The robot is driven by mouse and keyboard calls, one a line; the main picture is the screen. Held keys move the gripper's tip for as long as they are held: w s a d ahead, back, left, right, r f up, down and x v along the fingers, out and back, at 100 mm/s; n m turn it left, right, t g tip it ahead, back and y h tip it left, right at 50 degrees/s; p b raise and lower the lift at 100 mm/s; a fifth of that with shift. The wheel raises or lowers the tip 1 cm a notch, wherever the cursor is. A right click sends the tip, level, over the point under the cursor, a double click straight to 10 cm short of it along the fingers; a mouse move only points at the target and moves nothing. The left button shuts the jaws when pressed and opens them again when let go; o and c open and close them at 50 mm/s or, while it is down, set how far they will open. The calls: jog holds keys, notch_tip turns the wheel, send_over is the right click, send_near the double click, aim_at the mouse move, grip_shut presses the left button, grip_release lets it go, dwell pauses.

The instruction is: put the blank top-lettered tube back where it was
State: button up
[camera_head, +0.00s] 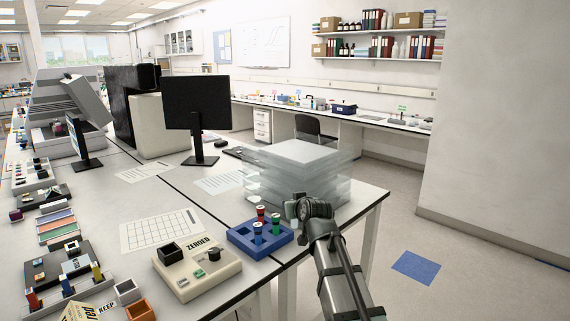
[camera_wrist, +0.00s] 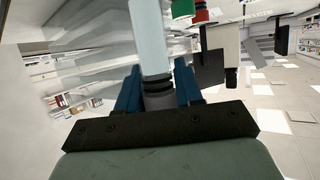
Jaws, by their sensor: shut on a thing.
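My gripper (camera_head: 297,208) is in front of the stacked clear plates in the head view, just right of and above the blue rack (camera_head: 240,241). In the wrist view my gripper (camera_wrist: 158,88) has its blue fingers closed on a pale tube (camera_wrist: 149,40) with a dark ringed part between them. Any lettering on its top is not visible, and I cannot make the tube out in the head view. The wrist view shows a red (camera_wrist: 182,8) and a green (camera_wrist: 206,12) piece near the top edge.
A cream device marked ZEROED (camera_head: 197,268) stands left of the rack. Stacked clear plates (camera_head: 298,175) are behind my gripper. A monitor (camera_head: 197,103) stands farther back. Several small blocks and trays line the bench's left side. The bench edge is close by on the right.

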jog(key=shift+d+f+m+h, duration=0.7)
jog(key=shift+d+m+h, duration=0.95)
jog(key=shift+d, duration=7.75)
jog(key=w+a+r+n+g+y, duration=0.15)
jog(key=a+n+y, duration=0.25)
jog(key=a, duration=0.8)
jog(key=w+a+r+n+g+y, duration=0.1)
jog(key=w+a+n+g+y, duration=0.2)
jog(key=a, duration=1)
jog(key=w+a+r+n+g+y, duration=0.15)
jog(key=a+n+y, duration=0.3)
jog(key=a, duration=0.75)
notch_tip(320, 180, down, 9)
jog(key=shift+r+h, duration=0.2)
jog(key=shift+h, duration=0.1)
jog(key=shift+f, duration=0.6)
jog(key=o, duration=1.1)
